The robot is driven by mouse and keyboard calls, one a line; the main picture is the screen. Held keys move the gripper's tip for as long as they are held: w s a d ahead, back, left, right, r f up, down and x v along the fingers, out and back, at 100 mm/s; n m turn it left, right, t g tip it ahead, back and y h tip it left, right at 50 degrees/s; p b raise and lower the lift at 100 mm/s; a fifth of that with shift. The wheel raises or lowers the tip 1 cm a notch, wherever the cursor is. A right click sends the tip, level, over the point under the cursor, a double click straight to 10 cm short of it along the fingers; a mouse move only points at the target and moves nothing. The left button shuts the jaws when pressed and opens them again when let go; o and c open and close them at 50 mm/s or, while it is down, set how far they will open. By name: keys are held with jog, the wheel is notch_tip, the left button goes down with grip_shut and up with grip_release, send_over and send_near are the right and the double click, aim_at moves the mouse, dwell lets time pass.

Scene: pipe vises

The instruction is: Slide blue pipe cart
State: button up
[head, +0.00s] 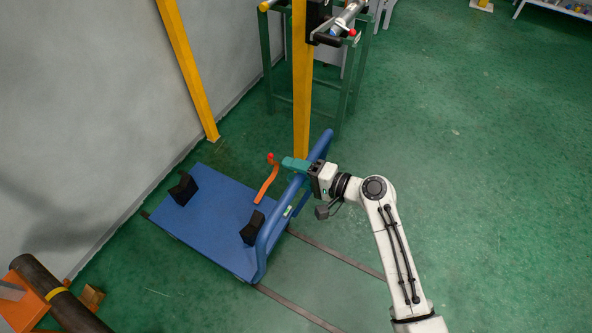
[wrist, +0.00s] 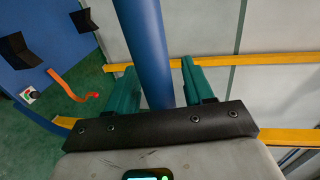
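The blue pipe cart (head: 215,215) stands on the floor at the left in the head view, a flat blue deck with two black V-shaped supports (head: 183,189) and a raised tubular handle (head: 285,205) along its right side. My gripper (head: 296,164) reaches the handle near its far end. In the wrist view, the blue handle tube (wrist: 148,45) runs between the two teal fingers (wrist: 158,88). The fingers are apart, with a visible gap between the tube and the right finger. The gripper looks open around the tube, not clamped.
Two dark floor rails (head: 330,255) run under the cart toward the right. A red-tipped orange lever (head: 267,180) rises beside the deck. A yellow post (head: 302,90) and green pipe stand (head: 345,85) are behind. A grey wall is left; open green floor (head: 500,180) lies right.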

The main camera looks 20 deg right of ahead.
grip_shut()
dwell(0.3)
jog(key=r+b+x, duration=0.1)
jog(key=b+x, duration=0.1)
jog(key=x, duration=0.7)
jog(key=r+b+x, duration=0.2)
jog(key=x, duration=0.7)
jog(key=shift+w+a+r+b, duration=0.3)
jog(key=shift+w+a+r, duration=0.1)
